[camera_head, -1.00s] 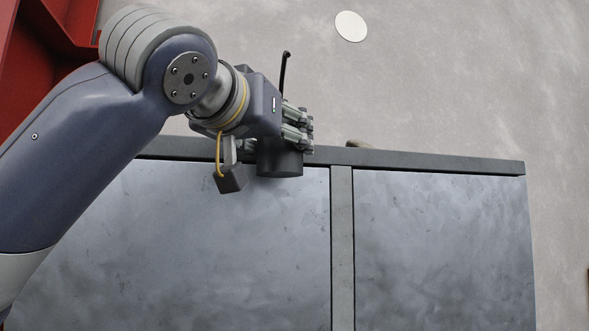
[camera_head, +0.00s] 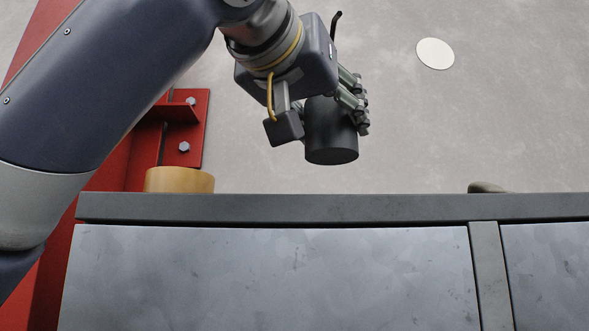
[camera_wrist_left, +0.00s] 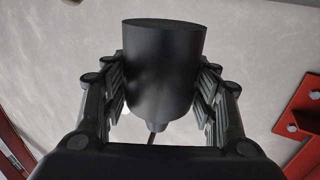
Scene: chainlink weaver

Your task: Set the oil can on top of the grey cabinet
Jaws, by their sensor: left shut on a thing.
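The oil can is a black cylinder with a thin dark spout pointing up (camera_head: 331,133). My left gripper (camera_head: 352,100) is shut on it and holds it roughly upright in the air. In the left wrist view the oil can (camera_wrist_left: 163,70) sits between both fingers of my left gripper (camera_wrist_left: 163,92). The grey cabinet (camera_head: 270,275) fills the lower part of the head view. Its top edge (camera_head: 330,207) is below the can in the picture, with a gap between them. The cabinet's top surface is hidden from this low angle. My right gripper is not in view.
A round wooden thing (camera_head: 180,180) shows above the cabinet's top edge at the left. A small olive-grey thing (camera_head: 487,187) peeks over the edge at the right. A red steel post with a bolted bracket (camera_head: 184,125) stands at the left. The edge between these two is clear.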

